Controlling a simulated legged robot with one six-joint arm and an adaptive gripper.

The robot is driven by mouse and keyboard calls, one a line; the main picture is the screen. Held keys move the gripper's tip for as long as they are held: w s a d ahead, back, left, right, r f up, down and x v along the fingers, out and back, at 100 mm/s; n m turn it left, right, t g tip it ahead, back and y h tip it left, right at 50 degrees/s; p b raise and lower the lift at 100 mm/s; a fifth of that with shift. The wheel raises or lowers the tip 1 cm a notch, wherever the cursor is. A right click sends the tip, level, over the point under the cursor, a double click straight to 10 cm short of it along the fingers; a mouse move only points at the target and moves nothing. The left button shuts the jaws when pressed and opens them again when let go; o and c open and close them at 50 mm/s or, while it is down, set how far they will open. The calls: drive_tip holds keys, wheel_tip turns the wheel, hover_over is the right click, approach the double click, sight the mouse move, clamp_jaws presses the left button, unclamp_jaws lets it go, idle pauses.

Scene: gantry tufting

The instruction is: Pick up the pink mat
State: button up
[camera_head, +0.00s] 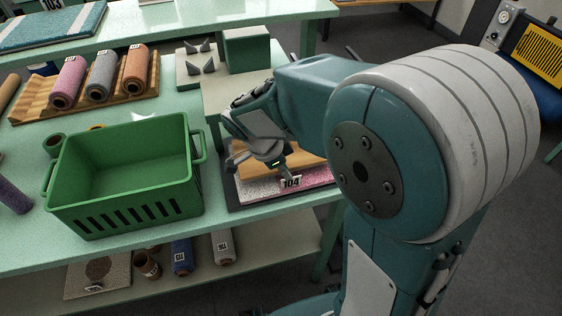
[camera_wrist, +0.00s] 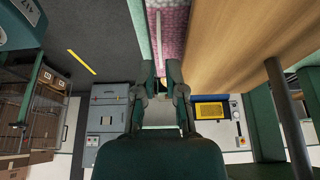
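The pink mat (camera_head: 318,177) lies on the bench to the right of the green crate, speckled white toward its left end. A tag reading 104 (camera_head: 291,182) is at its front edge. A wooden board lies on or just behind it and hides part of it. My gripper (camera_head: 276,168) is at the mat's front edge, close to the tag. In the wrist view the fingers (camera_wrist: 161,75) stand apart with a narrow gap, and the pink mat (camera_wrist: 173,30) shows just beyond the tips. Whether they touch it is unclear.
The green crate (camera_head: 125,180) stands close left of my gripper. The wooden board (camera_wrist: 235,45) is beside the fingers in the wrist view. Yarn spools (camera_head: 103,78) sit on a rack behind. A lower shelf (camera_head: 270,245) holds more spools. My arm hides the right side.

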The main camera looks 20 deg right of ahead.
sight(295, 184)
drive_tip(key=x, duration=0.4)
drive_tip(key=shift+w+f, duration=0.1)
drive_tip(key=shift+f, duration=0.15)
clamp_jaws()
drive_tip(key=shift+d, duration=0.1)
